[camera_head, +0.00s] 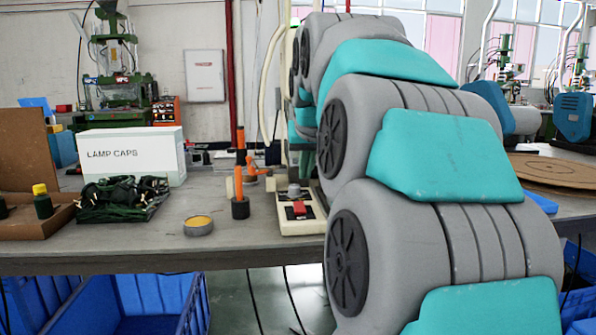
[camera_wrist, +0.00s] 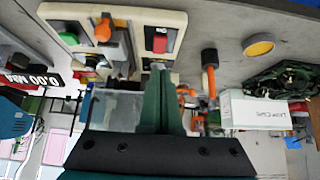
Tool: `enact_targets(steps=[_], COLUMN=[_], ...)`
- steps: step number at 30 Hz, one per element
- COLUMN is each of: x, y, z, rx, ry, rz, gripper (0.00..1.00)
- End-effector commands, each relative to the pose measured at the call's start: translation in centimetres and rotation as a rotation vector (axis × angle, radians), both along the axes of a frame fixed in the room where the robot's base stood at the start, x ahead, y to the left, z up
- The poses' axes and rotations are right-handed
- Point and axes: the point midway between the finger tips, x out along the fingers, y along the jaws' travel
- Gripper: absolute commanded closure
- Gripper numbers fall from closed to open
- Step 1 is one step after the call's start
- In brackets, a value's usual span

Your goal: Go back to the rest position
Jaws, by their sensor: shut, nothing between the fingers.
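My gripper (camera_wrist: 160,72) shows in the wrist view, which looks upside down. Its dark green fingers are together, with nothing between them. The fingertips are close to the edge of a cream control box (camera_wrist: 178,20) with a red switch; I cannot tell whether they touch it. The control box also shows there (camera_head: 290,226), on the workbench (camera_head: 150,245) just left of my arm.
Left of the control box are an orange-handled tool (camera_head: 239,206), a round tin (camera_head: 198,226), a dark green pile (camera_head: 122,199) and a white LAMP CAPS box (camera_head: 133,152). A brown tray (camera_head: 40,224) is at far left. Blue crates (camera_head: 160,300) stand below the bench.

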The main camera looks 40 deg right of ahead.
Motion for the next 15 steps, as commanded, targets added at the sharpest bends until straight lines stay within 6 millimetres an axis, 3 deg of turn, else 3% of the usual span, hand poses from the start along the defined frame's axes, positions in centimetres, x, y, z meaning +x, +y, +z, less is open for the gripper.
enact_targets(steps=[10,13,15], x=[0.0,-0.1,-0.4], y=[0.7,3.1,5.7], z=[-0.7,-2.7,-5.2], rx=[0.007,0.026,0.049], ry=[0.014,0.053,0.105], rz=[0.013,0.054,0.097], gripper=[1.00,1.00,1.00])
